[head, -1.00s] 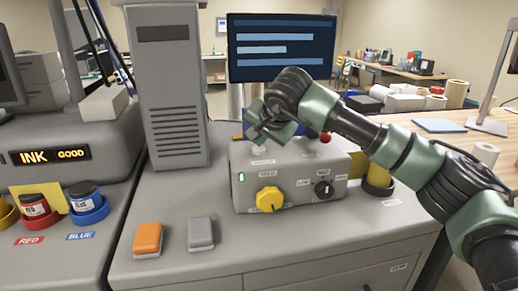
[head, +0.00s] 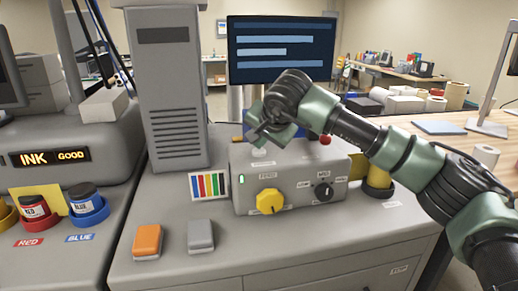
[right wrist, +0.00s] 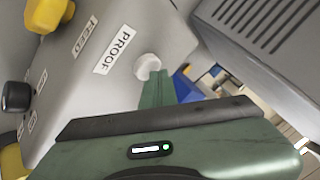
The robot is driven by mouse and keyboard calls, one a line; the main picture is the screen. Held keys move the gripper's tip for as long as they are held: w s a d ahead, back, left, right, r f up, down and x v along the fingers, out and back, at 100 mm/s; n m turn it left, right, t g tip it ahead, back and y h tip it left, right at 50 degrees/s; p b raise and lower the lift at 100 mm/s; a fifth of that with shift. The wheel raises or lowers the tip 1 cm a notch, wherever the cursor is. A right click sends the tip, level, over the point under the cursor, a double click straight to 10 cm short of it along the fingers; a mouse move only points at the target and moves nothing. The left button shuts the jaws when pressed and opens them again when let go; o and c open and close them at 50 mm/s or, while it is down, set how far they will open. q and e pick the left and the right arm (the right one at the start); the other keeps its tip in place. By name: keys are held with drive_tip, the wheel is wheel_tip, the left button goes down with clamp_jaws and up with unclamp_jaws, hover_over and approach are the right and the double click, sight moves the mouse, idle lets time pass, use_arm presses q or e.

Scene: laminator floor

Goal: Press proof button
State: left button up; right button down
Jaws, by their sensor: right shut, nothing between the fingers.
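The proof button is a small white round knob (right wrist: 147,66) on top of the grey control box (head: 240,207), beside the PROOF label (right wrist: 114,51). In the head view, the button (head: 260,152) shows just under my right gripper (head: 262,138). The right gripper is shut and empty, and its tips (right wrist: 156,78) are right by the button in the right wrist view. I cannot tell whether they touch it. My left gripper is not in view.
A card with coloured stripes (head: 209,186) lies left of the box. The box front has a yellow knob (head: 270,201), a black knob (head: 323,190) and a lit green light. Orange (head: 147,240) and grey (head: 200,236) buttons sit in front. A grey tower (head: 170,90) stands behind left.

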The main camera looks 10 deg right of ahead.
sight(260, 152)
drive_tip(key=shift+r+p, duration=0.35)
drive_tip(key=shift+r, duration=0.35)
drive_tip(key=shift+r, duration=0.1)
drive_tip(key=shift+r+p, duration=1.7)
drive_tip(key=shift+r, duration=0.75)
